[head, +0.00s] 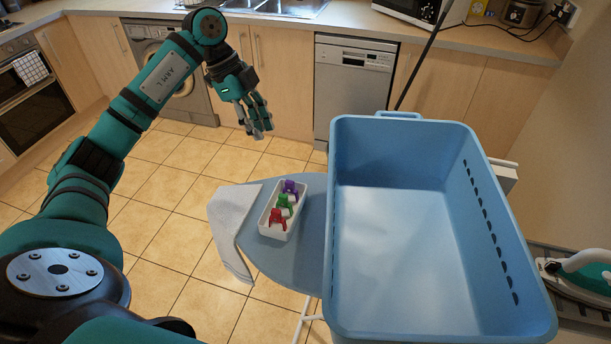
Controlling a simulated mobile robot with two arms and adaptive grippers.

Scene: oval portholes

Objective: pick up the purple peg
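The purple peg (290,187) is at the far end of a small white tray (264,222). A green peg (284,204) is in the middle of the tray and a red peg (278,219) is at the near end. My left gripper (259,130) hangs in the air with its fingers pointing down. In the picture it is above and a little left of the tray, apart from the pegs. Nothing shows between its fingers, but their gap is unclear from this angle. My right gripper is not in view.
The tray stands on a blue ironing board (285,255), with a pale cloth (232,222) over its left edge. A large blue basket (395,245) stands close on the right, its walls high. An iron (585,277) is at far right. Tiled floor lies left.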

